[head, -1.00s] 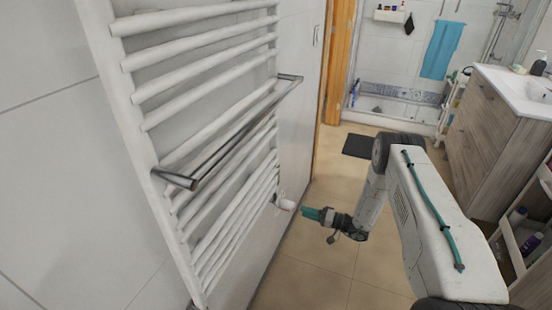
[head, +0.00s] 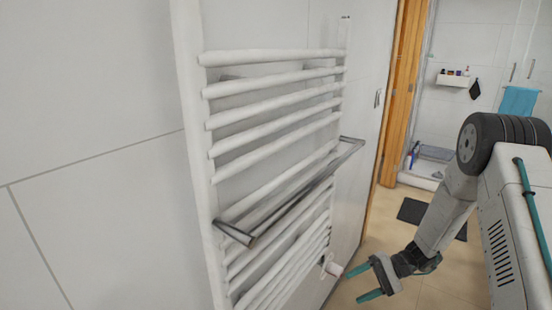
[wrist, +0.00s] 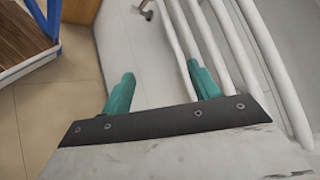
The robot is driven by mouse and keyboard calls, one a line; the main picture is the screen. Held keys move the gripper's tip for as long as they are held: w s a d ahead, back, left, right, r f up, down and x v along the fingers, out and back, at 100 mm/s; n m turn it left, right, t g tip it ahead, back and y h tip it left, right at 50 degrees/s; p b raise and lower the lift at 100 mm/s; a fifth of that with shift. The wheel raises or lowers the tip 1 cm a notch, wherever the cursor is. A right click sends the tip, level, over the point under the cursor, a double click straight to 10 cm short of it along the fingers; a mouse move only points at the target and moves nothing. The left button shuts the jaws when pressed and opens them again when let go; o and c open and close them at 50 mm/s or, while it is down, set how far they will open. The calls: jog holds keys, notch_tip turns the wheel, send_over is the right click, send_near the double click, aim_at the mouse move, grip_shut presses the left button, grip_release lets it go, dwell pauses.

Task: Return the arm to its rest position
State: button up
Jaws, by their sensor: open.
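My gripper (head: 362,283) is open and empty at the lower right of the head view, its two teal fingers spread apart. It is near the lower right end of the white towel radiator (head: 268,87). In the wrist view my gripper (wrist: 160,92) shows both fingers apart with nothing between them. The radiator's white tubes (wrist: 177,45) run behind and beside the right finger there. I cannot tell whether that finger touches a tube. My arm rises from the gripper to the right edge of the head view.
A metal towel bar (head: 300,199) juts out from the radiator. A white valve (head: 332,267) is close to my gripper. A dark mat (head: 412,212) lies on the tiled floor. A wooden door frame (head: 402,85) stands behind. In the wrist view a blue-edged thing (wrist: 45,22) is at upper left.

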jog(key=s+d+r+n+t+h, duration=0.1)
jog(key=s+r+h, duration=0.5)
jog(key=s+r, duration=0.8)
jog(key=s+d+r+n+t+h, duration=0.1)
jog(key=s+r+n+t+h, duration=0.2)
jog(key=s+r+h, duration=0.4)
jog(key=shift+s+d+r, duration=0.3)
jog(key=shift+s+r, duration=3.6)
jog(key=shift+r, duration=2)
